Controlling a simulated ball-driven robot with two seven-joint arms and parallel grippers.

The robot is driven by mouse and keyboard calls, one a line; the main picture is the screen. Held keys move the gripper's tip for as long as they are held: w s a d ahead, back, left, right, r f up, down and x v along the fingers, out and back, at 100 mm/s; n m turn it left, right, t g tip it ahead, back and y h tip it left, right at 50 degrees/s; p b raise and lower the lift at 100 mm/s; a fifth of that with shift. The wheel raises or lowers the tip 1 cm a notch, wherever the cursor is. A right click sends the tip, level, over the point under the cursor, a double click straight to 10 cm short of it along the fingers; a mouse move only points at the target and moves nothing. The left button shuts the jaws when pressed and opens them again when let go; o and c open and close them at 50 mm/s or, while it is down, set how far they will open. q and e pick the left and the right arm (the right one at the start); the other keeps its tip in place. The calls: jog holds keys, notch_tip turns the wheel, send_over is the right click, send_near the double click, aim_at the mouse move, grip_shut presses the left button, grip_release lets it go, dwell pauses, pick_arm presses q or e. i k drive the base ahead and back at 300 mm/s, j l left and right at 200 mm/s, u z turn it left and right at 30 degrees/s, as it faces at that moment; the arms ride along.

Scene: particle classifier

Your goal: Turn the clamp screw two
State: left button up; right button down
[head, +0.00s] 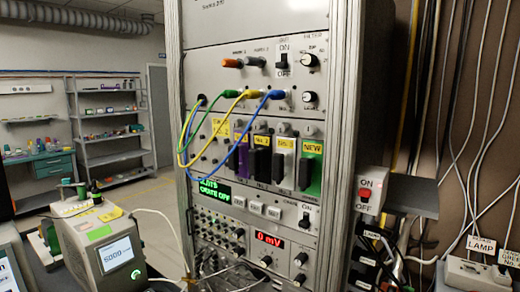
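A row of upright modules sits in the rack, among them a black one (261,160), a white one (284,160) and a green one labelled NEW (309,172). Small round grey heads, which may be clamp screws, show above the modules, one at the black module (261,127) and one at the white module (285,128). I cannot tell which is clamp screw two. Green, yellow and blue cables (230,98) hang in front of the left modules and hide parts of them. Neither of my grippers can be made out in the view.
The grey rack (345,60) fills the middle. A switch box (371,190) and a dark shelf (412,193) stick out at its right. A device with a screen (110,250) stands at lower left. Loose wires hang at right. Open floor lies behind at left.

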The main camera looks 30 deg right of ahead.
aim_at(258, 125)
jog(key=k+l+z, duration=0.1)
jog(key=l+z, duration=0.25)
jog(key=l, duration=0.95)
